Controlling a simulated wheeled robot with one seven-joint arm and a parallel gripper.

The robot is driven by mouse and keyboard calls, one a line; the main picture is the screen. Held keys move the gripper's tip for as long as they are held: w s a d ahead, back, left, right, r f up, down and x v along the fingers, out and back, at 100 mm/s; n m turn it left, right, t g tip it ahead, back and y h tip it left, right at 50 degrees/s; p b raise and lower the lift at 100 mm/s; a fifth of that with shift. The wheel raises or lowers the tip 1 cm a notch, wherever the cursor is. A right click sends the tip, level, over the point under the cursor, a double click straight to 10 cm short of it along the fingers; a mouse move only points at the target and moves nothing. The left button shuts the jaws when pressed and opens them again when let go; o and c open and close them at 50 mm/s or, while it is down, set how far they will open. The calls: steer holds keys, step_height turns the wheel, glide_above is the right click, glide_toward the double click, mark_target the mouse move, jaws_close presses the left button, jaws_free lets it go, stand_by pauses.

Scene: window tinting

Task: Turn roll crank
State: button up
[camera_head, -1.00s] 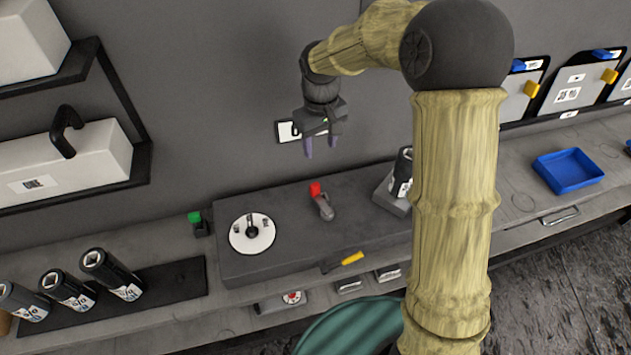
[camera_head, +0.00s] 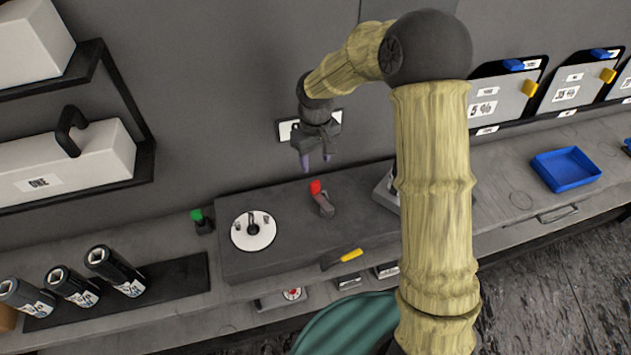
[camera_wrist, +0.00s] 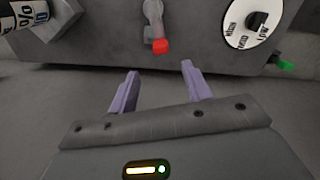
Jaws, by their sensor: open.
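The crank (camera_head: 322,199), a grey lever with a red end, sits on top of the dark grey machine block (camera_head: 290,253). In the wrist view the crank (camera_wrist: 157,30) lies beyond the fingertips, its red end toward my gripper. My gripper (camera_head: 316,160) is above and behind the crank in the head view, fingers pointing down, apart from it. In the wrist view my gripper (camera_wrist: 158,80) has its two purple fingers spread with nothing between them. Which part is the roll crank is not labelled; a yellow-handled lever (camera_head: 344,258) also sticks out at the block's front.
A white dial (camera_head: 253,231) with a black knob is left of the crank. A green switch (camera_head: 197,216) stands left of the block. A blue tray (camera_head: 566,170) is at right. The wall is close behind my gripper.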

mark_target(315, 182)
step_height(315, 182, down, 11)
steer(key=shift+r+p, duration=0.1)
steer(key=shift+p, duration=0.95)
steer(key=shift+c, duration=0.2)
jaws_close()
